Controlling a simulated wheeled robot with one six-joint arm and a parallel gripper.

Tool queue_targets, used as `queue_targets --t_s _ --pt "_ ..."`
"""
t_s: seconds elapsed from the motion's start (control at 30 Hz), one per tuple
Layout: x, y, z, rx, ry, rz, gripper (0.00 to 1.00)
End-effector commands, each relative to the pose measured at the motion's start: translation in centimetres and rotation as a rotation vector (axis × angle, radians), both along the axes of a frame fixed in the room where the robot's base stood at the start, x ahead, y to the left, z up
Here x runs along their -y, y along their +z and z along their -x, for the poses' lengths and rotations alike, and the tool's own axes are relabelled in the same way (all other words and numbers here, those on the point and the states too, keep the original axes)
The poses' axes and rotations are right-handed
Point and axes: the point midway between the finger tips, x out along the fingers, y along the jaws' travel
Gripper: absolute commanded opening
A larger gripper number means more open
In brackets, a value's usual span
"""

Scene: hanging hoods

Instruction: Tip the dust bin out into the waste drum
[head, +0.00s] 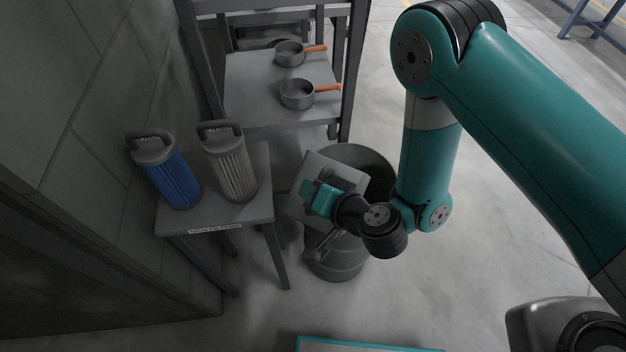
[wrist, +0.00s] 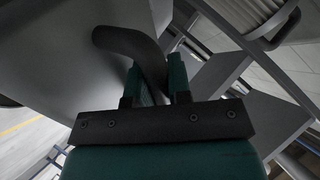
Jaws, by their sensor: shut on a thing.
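The dust bin (head: 345,174) is a grey box held at the waste drum's mouth in the head view, and it looks tilted. The waste drum (head: 337,262) is a grey round drum standing on the floor, its open dark mouth partly covered by the bin and my gripper. My gripper (head: 311,190) is shut on the bin's dark handle. In the wrist view the curved handle (wrist: 128,42) sits at the teal fingers (wrist: 163,82), with the bin's grey wall (wrist: 55,75) beyond. The bin's inside and the drum's contents are hidden.
A grey table (head: 240,213) labelled for new filters stands left of the drum, bearing a blue filter (head: 171,182) and a pale filter (head: 230,172). A rack (head: 262,105) behind holds two pans with orange handles.

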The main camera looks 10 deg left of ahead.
Motion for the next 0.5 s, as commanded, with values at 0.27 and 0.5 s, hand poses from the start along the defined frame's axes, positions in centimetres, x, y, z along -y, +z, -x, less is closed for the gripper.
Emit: queue_targets --t_s 0.27,0.5 --pt "0.2 0.8 -0.5 -0.039 -0.003 -0.016 0.0" --pt "0.6 0.9 -1.4 -0.119 -0.001 -0.05 0.0"
